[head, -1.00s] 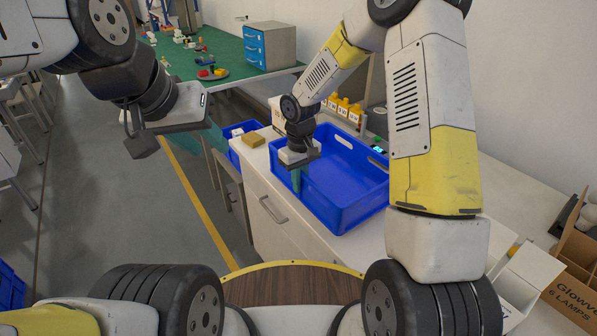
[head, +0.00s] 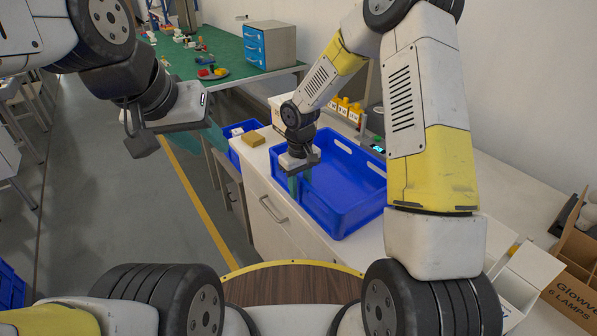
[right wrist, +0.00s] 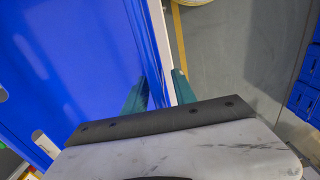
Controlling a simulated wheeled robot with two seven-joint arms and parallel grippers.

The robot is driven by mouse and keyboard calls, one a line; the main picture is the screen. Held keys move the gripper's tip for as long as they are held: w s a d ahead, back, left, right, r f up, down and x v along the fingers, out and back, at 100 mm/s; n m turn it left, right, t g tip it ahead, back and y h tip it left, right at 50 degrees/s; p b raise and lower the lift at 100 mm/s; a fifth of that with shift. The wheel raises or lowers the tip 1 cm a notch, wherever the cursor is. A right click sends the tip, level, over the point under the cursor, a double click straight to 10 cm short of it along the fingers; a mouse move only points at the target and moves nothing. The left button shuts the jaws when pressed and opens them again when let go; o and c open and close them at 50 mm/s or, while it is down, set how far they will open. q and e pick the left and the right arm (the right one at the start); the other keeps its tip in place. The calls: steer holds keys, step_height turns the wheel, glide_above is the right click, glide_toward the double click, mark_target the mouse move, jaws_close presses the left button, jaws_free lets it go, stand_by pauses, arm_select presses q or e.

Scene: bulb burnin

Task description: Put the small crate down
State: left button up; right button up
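The blue crate (head: 345,217) sits level on the white counter, its near left wall close to the counter's front edge. It looks empty where I can see inside. My right gripper (head: 299,186) is over that wall, pointing down. In the right wrist view its teal fingers (right wrist: 160,92) are apart, one inside the crate (right wrist: 75,60) and one outside, with a gap beside the wall.
Behind the crate are a tan block (head: 253,139), yellow bottles (head: 348,108) and a small lit display (head: 378,149). Another blue bin (head: 236,128) stands beyond the counter's end. A cardboard lamp box (head: 574,290) is at the right. A green table (head: 225,70) is farther back.

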step_height(320, 180, up, 11)
steer(key=shift+r, duration=0.2)
steer(key=s+d+r+m+t, duration=0.2)
steer(key=s+d+r, duration=0.2)
steer(key=s+r, duration=0.2)
steer(key=s+d+r+m+t+y, duration=0.1)
steer(key=s+d+r+m+t, duration=0.1)
steer(key=s+d+r, duration=0.2)
steer(key=s+d+r+m+t+y, duration=0.1)
steer(key=s+d+r+m+t, duration=0.1)
steer(key=s+r, duration=0.6)
steer(key=s+d, duration=0.1)
steer(key=s, duration=0.2)
steer(key=shift+s+d+r, duration=0.25)
steer(key=shift+s+d, duration=0.1)
steer(key=shift+d, duration=0.05)
